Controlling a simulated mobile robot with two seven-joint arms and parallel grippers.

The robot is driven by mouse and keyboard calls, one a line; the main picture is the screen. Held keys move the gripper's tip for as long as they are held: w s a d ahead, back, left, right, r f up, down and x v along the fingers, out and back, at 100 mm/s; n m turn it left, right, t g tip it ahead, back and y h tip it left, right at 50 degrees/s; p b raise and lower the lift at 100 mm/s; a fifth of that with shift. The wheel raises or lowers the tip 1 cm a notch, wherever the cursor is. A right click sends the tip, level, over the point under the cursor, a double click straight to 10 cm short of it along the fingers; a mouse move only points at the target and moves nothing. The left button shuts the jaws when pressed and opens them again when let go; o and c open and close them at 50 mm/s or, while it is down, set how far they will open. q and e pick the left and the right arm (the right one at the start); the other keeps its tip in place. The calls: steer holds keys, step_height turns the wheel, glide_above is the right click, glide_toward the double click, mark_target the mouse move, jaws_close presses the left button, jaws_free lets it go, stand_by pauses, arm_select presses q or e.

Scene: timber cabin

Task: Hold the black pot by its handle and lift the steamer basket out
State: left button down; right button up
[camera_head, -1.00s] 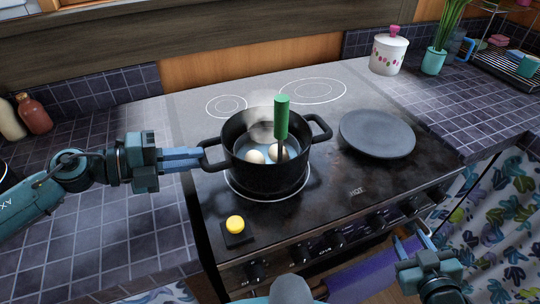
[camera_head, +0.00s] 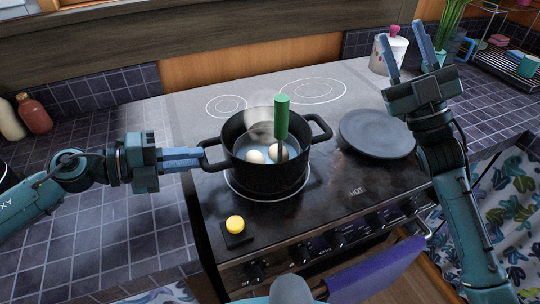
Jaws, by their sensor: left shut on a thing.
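The black pot (camera_head: 262,178) stands on the front left burner of the stove, with a loop handle on each side. The steamer basket (camera_head: 268,146) sits inside the pot, mostly hidden, with white eggs (camera_head: 255,157) in it. Its upright green handle (camera_head: 282,117) rises above the pot's rim. My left gripper (camera_head: 200,158) is shut on the pot's left handle. My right gripper (camera_head: 404,55) is raised above the right side of the stove, fingers pointing up and apart, open and empty, away from the pot and the green handle.
A dark round plate or lid (camera_head: 365,134) lies on the stove right of the pot. A yellow button (camera_head: 235,223) is at the front left. A white canister (camera_head: 380,58) stands behind my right gripper. A purple towel (camera_head: 375,271) hangs at the oven front.

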steer(key=s+a+r+n+g+y, duration=0.2)
steer(key=s+a+r+n+g, duration=0.15)
steer(key=a+n+g, duration=0.65)
steer(key=s+a+r+n+g+y, duration=0.1)
steer(key=s+a+r+n+g, duration=0.25)
steer(key=a+n+g, duration=0.55)
steer(key=s+a+r+n+g+y, duration=0.25)
steer(key=s+a+n+g, duration=0.45)
steer(key=g, duration=0.6)
steer(key=s+a+f+n+h, duration=0.3)
steer(key=a+n+h, duration=0.1)
steer(key=h, duration=0.4)
steer(key=m+t+h, duration=0.4)
steer(key=t+h, duration=0.5)
steer(key=h, duration=0.5)
glide_above(282, 91)
step_height(282, 91, down, 3)
steer(key=shift+a+r+y, duration=0.1)
steer(key=shift+r+y, duration=0.05)
steer(key=shift+y, duration=0.1)
steer(key=shift+t, duration=0.3)
steer(key=shift+f, duration=4.4)
